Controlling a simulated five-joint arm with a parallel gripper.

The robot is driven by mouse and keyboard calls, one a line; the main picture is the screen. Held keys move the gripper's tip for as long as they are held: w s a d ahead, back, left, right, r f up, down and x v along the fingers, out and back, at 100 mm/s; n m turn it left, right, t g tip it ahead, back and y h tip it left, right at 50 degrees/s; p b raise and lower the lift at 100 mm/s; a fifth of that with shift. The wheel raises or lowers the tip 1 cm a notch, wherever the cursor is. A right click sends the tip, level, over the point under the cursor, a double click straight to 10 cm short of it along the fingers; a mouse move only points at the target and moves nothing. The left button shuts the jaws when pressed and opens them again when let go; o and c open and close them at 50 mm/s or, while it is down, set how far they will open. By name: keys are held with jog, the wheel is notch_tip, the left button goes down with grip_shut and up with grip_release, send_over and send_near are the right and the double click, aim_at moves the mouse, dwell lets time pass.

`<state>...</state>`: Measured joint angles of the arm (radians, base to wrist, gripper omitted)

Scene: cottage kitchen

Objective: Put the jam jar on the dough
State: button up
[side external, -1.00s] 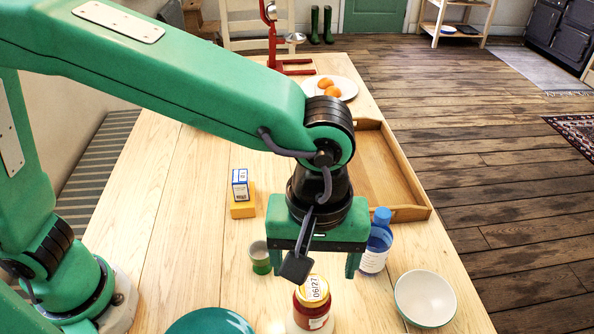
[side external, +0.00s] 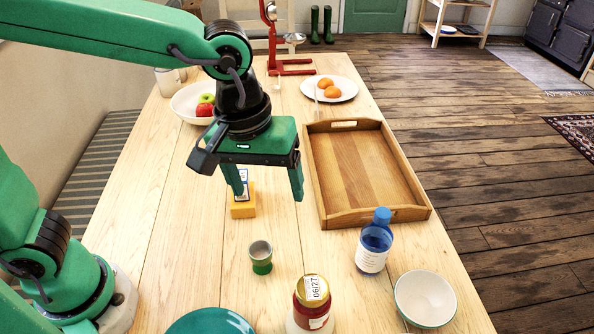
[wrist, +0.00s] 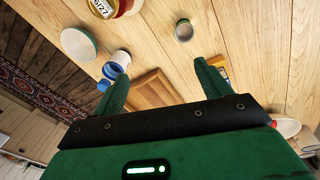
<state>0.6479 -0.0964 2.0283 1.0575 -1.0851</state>
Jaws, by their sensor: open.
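The jam jar (side external: 314,308), red with a gold lid and a date label, stands upright near the table's front edge. A pale, flat round piece, seemingly the dough (side external: 291,326), shows under its base, mostly hidden by the jar and the frame edge. The jar also shows at the top of the wrist view (wrist: 104,8), cut off by the edge. My gripper (side external: 268,192) is open and empty, above the table behind the jar and well apart from it. Its two fingers also show spread in the wrist view (wrist: 160,76).
A green cup (side external: 261,262), blue bottle (side external: 374,245) and white bowl (side external: 424,299) stand around the jar. A teal plate (side external: 211,322) is at the front. A yellow block (side external: 243,209) bears a small box beneath my gripper. A wooden tray (side external: 365,170) lies to the right.

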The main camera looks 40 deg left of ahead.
jog(key=s+a+m+t, duration=0.2)
jog(key=s+a, duration=0.1)
jog(key=a, duration=0.7)
jog(key=s+a+m+t+y, duration=0.1)
jog(key=s+a+m+t, duration=0.1)
jog(key=a, duration=0.9)
jog(key=shift+s+a+r+m, duration=0.25)
jog(key=shift+s+r+m, duration=0.2)
jog(key=shift+m, duration=0.05)
